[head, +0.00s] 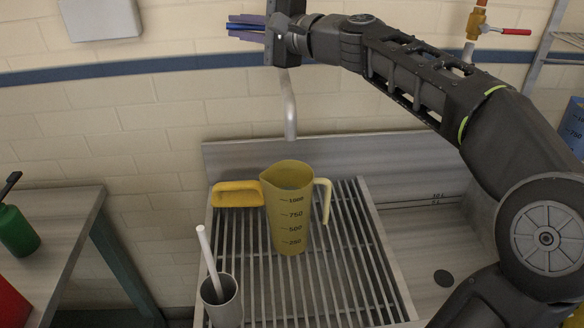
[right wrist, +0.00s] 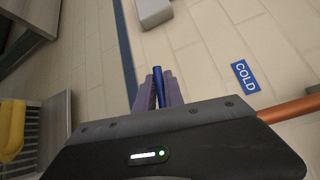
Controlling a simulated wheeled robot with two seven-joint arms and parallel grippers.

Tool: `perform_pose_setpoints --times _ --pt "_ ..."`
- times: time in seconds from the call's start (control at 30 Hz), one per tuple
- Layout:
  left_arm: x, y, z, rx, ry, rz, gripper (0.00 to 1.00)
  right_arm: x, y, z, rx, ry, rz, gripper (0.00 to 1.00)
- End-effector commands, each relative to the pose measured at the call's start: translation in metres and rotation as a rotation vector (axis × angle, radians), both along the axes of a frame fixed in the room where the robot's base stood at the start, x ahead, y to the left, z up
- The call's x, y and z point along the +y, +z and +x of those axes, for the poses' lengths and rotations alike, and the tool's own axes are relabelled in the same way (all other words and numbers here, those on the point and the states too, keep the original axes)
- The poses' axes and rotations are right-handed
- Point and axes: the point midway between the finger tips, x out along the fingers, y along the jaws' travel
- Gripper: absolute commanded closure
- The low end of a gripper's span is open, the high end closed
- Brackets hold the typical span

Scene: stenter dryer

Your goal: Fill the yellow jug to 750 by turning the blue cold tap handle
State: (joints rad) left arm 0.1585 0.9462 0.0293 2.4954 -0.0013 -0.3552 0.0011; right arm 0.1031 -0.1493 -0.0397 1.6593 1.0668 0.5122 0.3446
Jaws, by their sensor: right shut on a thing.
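The yellow jug (head: 290,215) stands upright on the slatted rack, its handle to the right and its marks, 250 to 1000, facing me. The tap spout (head: 289,110) hangs above its mouth; I see no stream between them. I cannot make out a liquid level. My right gripper (head: 246,28) is shut on the blue cold tap handle (head: 236,26). In the right wrist view the handle (right wrist: 158,84) shows between the purple fingers. The gripper hides the tap body. My left gripper is not in view.
A yellow block (head: 236,195) lies left of the jug, close to it. A grey cup (head: 222,302) with a white rod stands front left on the rack (head: 350,262). A red-handled valve (head: 514,32) is at upper right. A COLD sign (right wrist: 245,76) is on the wall.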

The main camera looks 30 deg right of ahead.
Motion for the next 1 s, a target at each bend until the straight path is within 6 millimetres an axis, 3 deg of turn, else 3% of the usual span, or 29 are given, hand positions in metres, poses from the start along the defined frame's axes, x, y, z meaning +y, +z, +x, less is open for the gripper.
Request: perform_pose_setpoints --times 0.13,0.4,0.63,0.67,0.7,0.9,1.0 --pt "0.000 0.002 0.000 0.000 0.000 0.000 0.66 0.000 0.000 0.000 0.004 -0.001 -0.005 1.00" --pt "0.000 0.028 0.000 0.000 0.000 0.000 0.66 0.000 -0.006 0.000 0.053 -0.001 -0.102 1.00" --pt "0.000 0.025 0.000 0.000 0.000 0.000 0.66 0.000 -0.012 0.001 0.058 -0.001 -0.116 1.00" --pt "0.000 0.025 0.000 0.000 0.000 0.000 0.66 0.000 -0.012 0.000 0.058 -0.001 -0.116 0.86" --pt "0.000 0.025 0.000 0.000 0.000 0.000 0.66 0.000 -0.012 0.000 0.059 0.000 -0.117 0.83" --pt "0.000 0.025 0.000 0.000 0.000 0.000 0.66 0.000 -0.011 0.000 0.057 0.000 -0.114 0.66" --pt "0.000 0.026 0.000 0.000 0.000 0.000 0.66 0.000 -0.011 0.000 0.057 0.000 -0.114 0.65"
